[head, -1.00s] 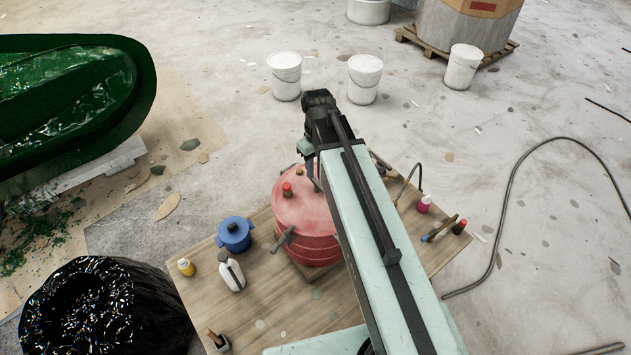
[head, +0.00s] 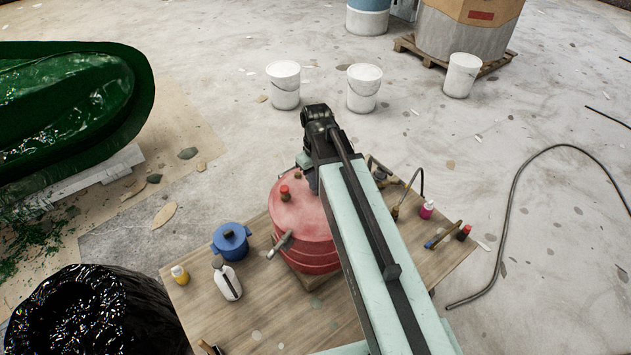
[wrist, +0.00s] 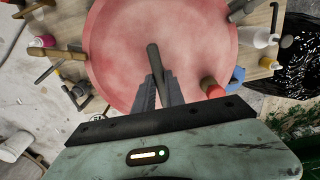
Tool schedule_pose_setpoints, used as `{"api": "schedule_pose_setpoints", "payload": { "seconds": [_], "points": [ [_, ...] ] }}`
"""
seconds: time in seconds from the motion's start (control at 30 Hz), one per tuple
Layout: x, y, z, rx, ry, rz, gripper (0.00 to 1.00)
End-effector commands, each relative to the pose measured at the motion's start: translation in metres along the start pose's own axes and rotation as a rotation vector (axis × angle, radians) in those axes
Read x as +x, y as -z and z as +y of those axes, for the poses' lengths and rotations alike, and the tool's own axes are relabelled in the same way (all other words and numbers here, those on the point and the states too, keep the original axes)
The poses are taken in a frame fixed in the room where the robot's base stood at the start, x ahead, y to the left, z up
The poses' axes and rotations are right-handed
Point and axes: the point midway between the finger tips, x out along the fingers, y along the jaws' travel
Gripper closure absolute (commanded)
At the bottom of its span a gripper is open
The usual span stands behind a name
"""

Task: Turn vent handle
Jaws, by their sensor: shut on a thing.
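The red pressure pot (head: 297,215) stands on the wooden table, with a round lid. In the wrist view the lid (wrist: 110,55) fills the upper middle. A dark bar-shaped handle, taken as the vent handle (wrist: 153,56), rises from the lid between the fingers of my gripper (wrist: 158,88). The gripper is shut on this handle. In the head view my arm hides the fingertips and the handle. A red-topped fitting (head: 284,191) is on the lid beside my gripper, and also shows in the wrist view (wrist: 211,87). A grey lever (head: 280,243) sticks out of the pot's near left side.
The wooden table (head: 325,325) holds a blue pot (head: 231,241), a white bottle (head: 227,282), a yellow bottle (head: 180,274) and a pink bottle (head: 427,209). A black bag (head: 85,315) is at lower left. White buckets (head: 283,85) stand behind on the floor.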

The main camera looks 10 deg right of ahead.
Motion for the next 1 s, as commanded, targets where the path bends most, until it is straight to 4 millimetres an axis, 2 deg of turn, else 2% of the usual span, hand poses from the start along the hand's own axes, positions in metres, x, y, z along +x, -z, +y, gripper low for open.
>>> {"api": "schedule_pose_setpoints", "payload": {
  "seconds": [0.37,1.0],
  "points": [
    [0.0002,-0.0008,-0.0005,0.174,0.003,-0.002,1.0],
    [0.0004,-0.0013,-0.0009,0.774,0.001,-0.005,1.0]
  ]
}}
